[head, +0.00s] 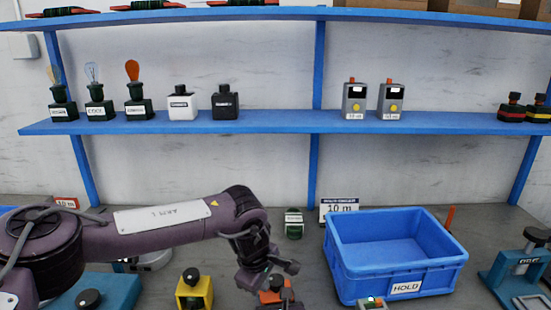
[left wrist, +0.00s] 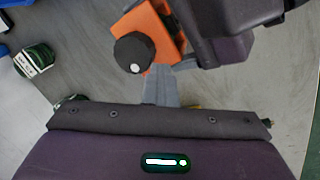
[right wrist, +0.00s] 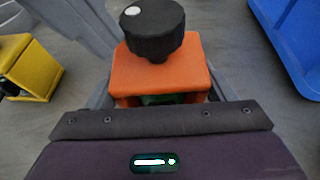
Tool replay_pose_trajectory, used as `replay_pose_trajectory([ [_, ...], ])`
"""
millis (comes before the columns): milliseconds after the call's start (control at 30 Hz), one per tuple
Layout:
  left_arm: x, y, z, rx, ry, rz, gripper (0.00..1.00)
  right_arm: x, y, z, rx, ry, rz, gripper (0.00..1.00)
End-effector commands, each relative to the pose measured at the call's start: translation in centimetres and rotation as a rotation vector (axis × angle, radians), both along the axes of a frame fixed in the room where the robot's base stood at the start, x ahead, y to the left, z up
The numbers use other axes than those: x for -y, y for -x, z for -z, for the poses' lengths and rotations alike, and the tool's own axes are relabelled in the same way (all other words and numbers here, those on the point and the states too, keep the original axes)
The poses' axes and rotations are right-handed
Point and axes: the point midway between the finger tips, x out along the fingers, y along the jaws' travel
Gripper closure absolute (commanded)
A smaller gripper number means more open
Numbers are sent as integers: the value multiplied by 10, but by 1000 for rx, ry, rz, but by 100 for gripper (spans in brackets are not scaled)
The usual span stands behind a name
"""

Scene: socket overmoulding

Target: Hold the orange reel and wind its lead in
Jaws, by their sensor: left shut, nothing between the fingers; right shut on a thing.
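The orange reel (right wrist: 160,72) is a block with a black knob (right wrist: 153,28) carrying a white dot. My right gripper (right wrist: 160,98) is shut on its body, with the knob standing clear above. In the head view the reel (head: 270,296) is at the bottom middle, partly hidden by my left gripper (head: 266,274). In the left wrist view the reel (left wrist: 163,32) and its knob (left wrist: 131,54) are just beyond my left fingers (left wrist: 163,88), which are shut and empty. I cannot make out its lead clearly.
A blue bin (head: 345,274) labelled HOLD stands to the right. A yellow block with a black knob (head: 194,289) stands to the left. A grey-and-blue stand (head: 520,275) is far right.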

Motion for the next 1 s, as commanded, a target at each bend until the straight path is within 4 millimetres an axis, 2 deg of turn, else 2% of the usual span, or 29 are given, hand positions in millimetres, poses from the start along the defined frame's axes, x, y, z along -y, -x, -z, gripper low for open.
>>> replay_pose_trajectory([
  [33,-2,-5,-3,12,1,-8,100,-2,3,4,-7,4,-7,54],
  [300,-2,-5,-3,14,2,-8,100,-2,4,4,-7,4,-8,54],
  [633,-7,2,-4,10,3,-4,100,-2,4,4,-7,4,-8,54],
  [1000,-6,4,-44,8,3,-2,100,-1,3,4,-8,4,-6,54],
])
